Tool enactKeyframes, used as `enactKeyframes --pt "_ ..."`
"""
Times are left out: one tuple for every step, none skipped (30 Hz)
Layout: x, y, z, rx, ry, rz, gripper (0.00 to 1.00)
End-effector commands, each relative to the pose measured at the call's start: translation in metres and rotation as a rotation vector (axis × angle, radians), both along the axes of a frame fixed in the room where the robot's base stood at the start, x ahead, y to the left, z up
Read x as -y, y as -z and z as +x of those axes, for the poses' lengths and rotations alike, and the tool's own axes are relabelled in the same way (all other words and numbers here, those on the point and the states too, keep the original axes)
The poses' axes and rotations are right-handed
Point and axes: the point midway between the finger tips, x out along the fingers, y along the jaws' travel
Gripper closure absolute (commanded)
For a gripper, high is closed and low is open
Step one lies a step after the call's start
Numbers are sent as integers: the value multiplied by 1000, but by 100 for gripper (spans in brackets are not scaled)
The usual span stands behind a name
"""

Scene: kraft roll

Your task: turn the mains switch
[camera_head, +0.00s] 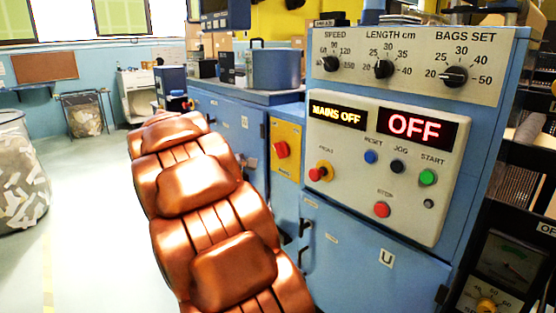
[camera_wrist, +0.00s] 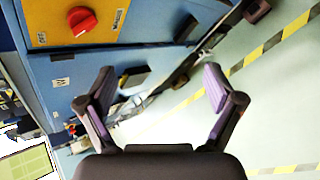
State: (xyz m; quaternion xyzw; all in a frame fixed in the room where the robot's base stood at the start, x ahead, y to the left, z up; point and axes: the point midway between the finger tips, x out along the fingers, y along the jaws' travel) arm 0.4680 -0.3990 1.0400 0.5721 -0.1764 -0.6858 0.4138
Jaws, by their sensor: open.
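A red rotary knob (camera_head: 281,150) sits on a yellow plate (camera_head: 286,165) on the blue machine's front; it looks like the mains switch. In the wrist view the red knob (camera_wrist: 82,21) shows at the upper left, on the yellow plate (camera_wrist: 52,38). My gripper (camera_wrist: 158,75) is open with nothing between its fingers. The knob lies beyond the left finger and apart from it. In the head view my gripper is not visible. The lit displays read "MAINS OFF" (camera_head: 338,112) and "OFF" (camera_head: 415,126).
A grey control panel (camera_head: 350,205) carries several coloured buttons and a small red knob on yellow (camera_head: 321,171). Black handles (camera_head: 303,229) stick out from the blue doors. A mesh bin (camera_head: 18,175) of paper stands at left.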

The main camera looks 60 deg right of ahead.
Motion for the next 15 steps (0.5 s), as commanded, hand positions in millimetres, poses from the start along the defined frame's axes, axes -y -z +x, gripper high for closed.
enactKeyframes --pt "22 8 8 -27 -14 -38 8" --pt "35 6 13 -40 -25 -66 8" --pt "51 4 21 -61 -43 -101 8" --pt "63 4 25 -79 -54 -125 8" --pt "75 4 30 -98 -66 -150 8" --pt "90 2 35 -121 -80 -184 8" --pt "101 2 40 -140 -92 -209 8" --pt "112 2 43 -161 -102 -230 8" --pt "126 2 47 -184 -115 -259 8" --pt "135 1 50 -201 -124 -281 8" --pt "144 1 54 -217 -133 -300 8" --pt "155 2 57 -239 -144 -321 8" --pt "162 2 59 -254 -151 -337 8" --pt "168 1 60 -266 -158 -352 8" --pt "176 1 63 -281 -167 -369 8"
